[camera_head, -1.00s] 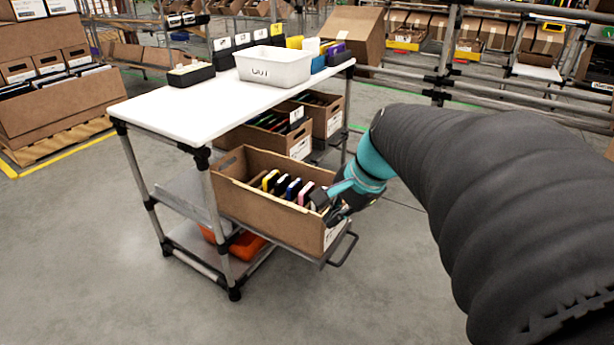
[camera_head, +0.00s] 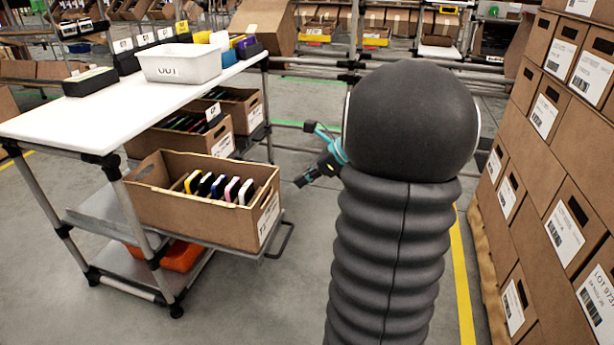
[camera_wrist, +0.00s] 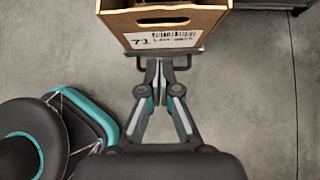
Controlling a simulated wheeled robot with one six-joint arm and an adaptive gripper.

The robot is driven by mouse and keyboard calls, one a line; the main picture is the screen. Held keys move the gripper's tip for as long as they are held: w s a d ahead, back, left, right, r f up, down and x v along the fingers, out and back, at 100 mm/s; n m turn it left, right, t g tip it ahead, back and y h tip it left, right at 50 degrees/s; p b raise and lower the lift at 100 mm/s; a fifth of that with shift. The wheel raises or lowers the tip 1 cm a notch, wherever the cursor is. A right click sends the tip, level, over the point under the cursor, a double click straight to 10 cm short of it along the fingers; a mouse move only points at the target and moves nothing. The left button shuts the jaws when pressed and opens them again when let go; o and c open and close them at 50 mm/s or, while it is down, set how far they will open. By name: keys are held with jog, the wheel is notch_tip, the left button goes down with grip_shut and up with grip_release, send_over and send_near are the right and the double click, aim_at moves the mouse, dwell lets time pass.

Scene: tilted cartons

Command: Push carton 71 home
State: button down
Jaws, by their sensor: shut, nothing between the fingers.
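Carton 71 (camera_head: 190,216) is an open brown box with several coloured folders standing in it. It sits on a pulled-out tray that sticks out from under the white table, with a wire handle (camera_head: 283,240) at its outer end. In the wrist view, the carton's labelled end (camera_wrist: 165,38) shows "71" and a hand slot, above the dark handle. My gripper (camera_head: 303,182) is shut and empty, to the right of the carton's labelled end and apart from it in the head view. In the wrist view, its fingertips (camera_wrist: 160,64) overlap the handle; contact cannot be told.
The white table (camera_head: 45,118) carries a white bin (camera_head: 180,66) and folder racks. More cartons (camera_head: 205,140) stand on the shelf behind carton 71. Stacked cartons (camera_head: 545,150) rise at the right. Floor in front is clear.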

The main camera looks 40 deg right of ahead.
aim_at(266, 192)
jog(key=w+a+f+b, duration=0.1)
jog(key=w+a+f, duration=0.3)
jog(key=w+a, duration=0.1)
jog(key=shift+w, duration=0.65)
